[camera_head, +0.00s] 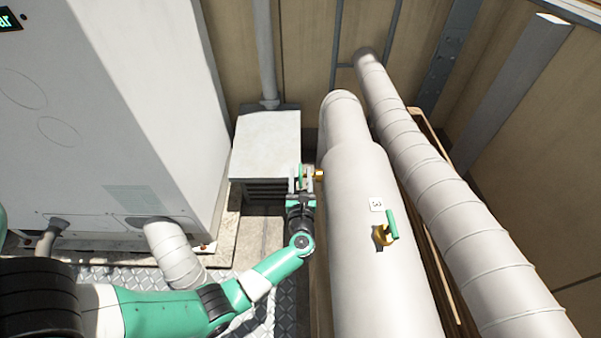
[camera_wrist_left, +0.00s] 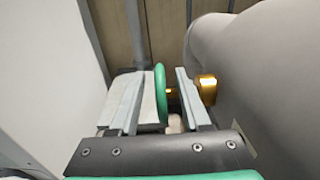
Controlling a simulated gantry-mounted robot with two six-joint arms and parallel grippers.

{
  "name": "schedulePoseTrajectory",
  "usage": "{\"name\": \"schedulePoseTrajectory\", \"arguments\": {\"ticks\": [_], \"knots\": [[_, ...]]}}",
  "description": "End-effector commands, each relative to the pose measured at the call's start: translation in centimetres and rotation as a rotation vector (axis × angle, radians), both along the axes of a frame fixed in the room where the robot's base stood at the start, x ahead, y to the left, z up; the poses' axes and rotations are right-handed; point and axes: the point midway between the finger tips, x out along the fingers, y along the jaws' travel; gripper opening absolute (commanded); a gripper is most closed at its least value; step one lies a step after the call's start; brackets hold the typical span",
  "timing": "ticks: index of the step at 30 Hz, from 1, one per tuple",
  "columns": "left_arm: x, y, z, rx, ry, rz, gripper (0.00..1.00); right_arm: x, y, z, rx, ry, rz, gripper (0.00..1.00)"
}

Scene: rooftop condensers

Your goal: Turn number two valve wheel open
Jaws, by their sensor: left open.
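A green valve wheel (camera_head: 300,171) on a brass stem (camera_head: 318,175) sticks out from the left side of the thick pale pipe (camera_head: 365,265). No number for it can be read. My left gripper (camera_head: 302,183) is open at this wheel. In the left wrist view, the green wheel (camera_wrist_left: 160,92) stands edge-on between the two fingers, with a clear gap to the right finger. The brass fitting (camera_wrist_left: 206,89) is just right of that finger. A second green wheel (camera_head: 393,224) with brass fitting (camera_head: 382,236) sits on top of the pipe beside a label (camera_head: 376,204) reading 3. My right gripper is out of view.
A pale box unit (camera_head: 266,135) with a vertical pipe stands just behind the gripper. A large white cabinet (camera_head: 120,90) fills the left. A second wrapped pipe (camera_head: 430,180) runs along the right, near wooden wall panels. Checker-plate floor (camera_head: 235,280) shows below my left arm.

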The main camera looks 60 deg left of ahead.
Motion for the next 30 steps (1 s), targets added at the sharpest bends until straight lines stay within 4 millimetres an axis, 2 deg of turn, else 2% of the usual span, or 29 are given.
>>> {"name": "schedulePoseTrajectory", "arguments": {"ticks": [1, 5, 14, 22, 30], "knots": [[0.3, 0.9, -0.3, 0.0, 0.0, 0.003, 0.47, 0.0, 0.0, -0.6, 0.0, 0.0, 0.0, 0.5], [0.9, 2.0, -0.1, 0.0, 0.001, 0.002, 0.47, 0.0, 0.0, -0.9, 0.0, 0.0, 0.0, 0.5], [1.1, 2.3, 0.0, 0.0, 0.001, -0.001, 0.47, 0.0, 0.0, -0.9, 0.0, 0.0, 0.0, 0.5], [1.1, 2.3, 0.0, 0.0, 0.001, -0.001, 0.0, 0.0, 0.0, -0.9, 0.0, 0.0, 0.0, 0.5], [1.1, 2.3, 0.0, 0.0, 0.001, -0.001, 0.0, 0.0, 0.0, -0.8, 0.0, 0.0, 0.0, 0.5]]}}
